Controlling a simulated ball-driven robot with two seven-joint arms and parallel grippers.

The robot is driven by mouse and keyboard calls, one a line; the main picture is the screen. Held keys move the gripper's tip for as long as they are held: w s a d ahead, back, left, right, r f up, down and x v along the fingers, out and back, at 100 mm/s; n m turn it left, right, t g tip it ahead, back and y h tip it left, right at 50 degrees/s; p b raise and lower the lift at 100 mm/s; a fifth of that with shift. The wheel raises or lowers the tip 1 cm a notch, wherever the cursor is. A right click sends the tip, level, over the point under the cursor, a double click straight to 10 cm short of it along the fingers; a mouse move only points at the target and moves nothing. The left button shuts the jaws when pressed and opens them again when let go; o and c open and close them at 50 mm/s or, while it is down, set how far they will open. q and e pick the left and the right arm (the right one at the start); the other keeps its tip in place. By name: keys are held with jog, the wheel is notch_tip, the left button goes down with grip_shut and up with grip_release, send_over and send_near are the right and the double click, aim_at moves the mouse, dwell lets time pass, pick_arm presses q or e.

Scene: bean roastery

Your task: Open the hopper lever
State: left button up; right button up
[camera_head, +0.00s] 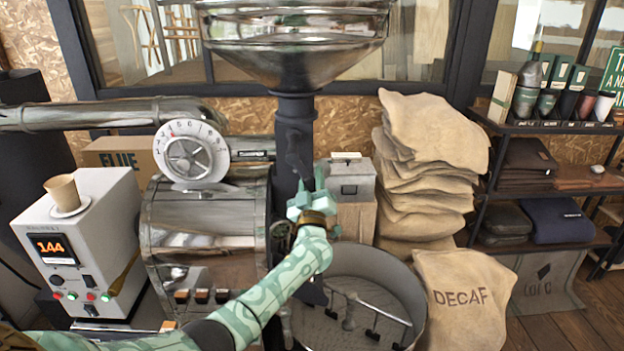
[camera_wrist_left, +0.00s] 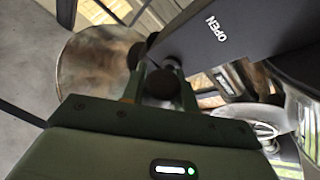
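The hopper lever (camera_head: 297,152) is a dark handle on the black column under the shiny metal hopper (camera_head: 290,45). In the left wrist view its dark round knob (camera_wrist_left: 161,84) sits between my fingers, beside a dark plate (camera_wrist_left: 225,35) marked OPEN. My left gripper (camera_head: 309,189) is pale green and at the lever's lower end; in the left wrist view its fingers (camera_wrist_left: 160,92) stand close on both sides of the knob and look shut on it. The fingers partly hide the lever's end in the head view. My right gripper is not in view.
The roaster drum (camera_head: 205,225) with a white dial (camera_head: 190,152) is left of my gripper. A round cooling tray (camera_head: 385,268) is below right. Stacked burlap sacks (camera_head: 430,150) and a shelf (camera_head: 545,185) stand at right. A control box (camera_head: 90,225) carries a cup (camera_head: 62,190).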

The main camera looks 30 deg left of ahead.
pick_arm(q)
jog(key=o, duration=0.3)
jog(key=shift+a, duration=0.1)
jog(key=b+v, duration=0.2)
jog(key=v, duration=1.4)
jog(key=shift+s+f, duration=0.2)
